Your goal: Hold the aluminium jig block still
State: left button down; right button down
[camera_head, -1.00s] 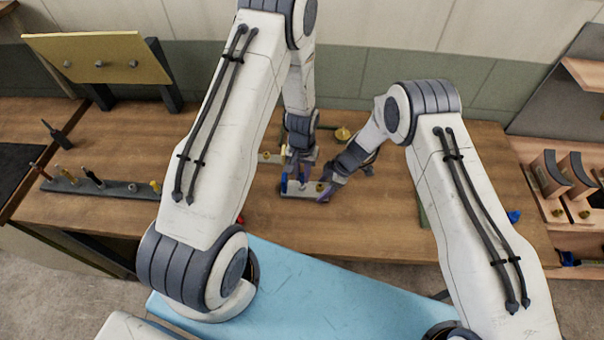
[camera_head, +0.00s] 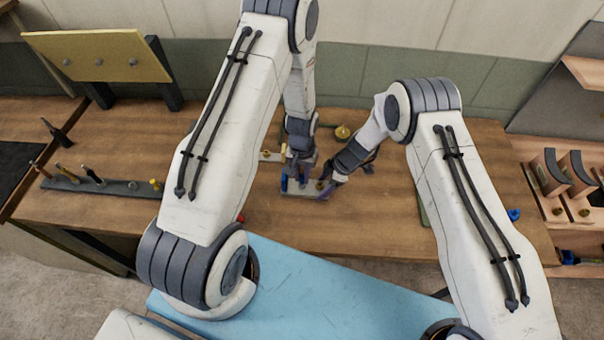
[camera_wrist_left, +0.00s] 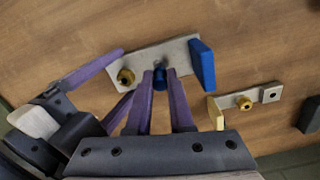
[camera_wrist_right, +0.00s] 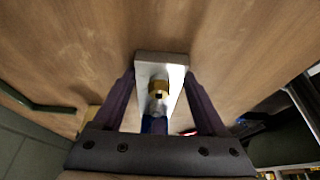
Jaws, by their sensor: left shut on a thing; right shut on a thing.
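The aluminium jig block (camera_head: 300,193) lies on the wooden bench. In the left wrist view the block (camera_wrist_left: 139,62) is a pale metal bar with a brass bushing (camera_wrist_left: 125,76) near one end and an upright blue piece (camera_wrist_left: 202,64) at the other. My right gripper (camera_wrist_right: 158,85) is shut across the block's bushing end, one finger along each side. My left gripper (camera_wrist_left: 160,74) is shut on a small blue part (camera_wrist_left: 160,80) at the middle of the block. Its fingers partly hide that part, and its seating cannot be told.
A second metal piece with a brass bushing (camera_wrist_left: 244,103) lies close by. A tool rack (camera_head: 100,186) stands at the left of the bench, with a tilted yellow panel (camera_head: 98,57) behind. A brass-coloured item (camera_head: 342,132) stands at the back.

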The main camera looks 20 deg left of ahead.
pick_arm(q)
jog(key=shift+f, duration=0.35)
jog(key=c, duration=0.7)
grip_release()
jog(key=shift+r, duration=2.5)
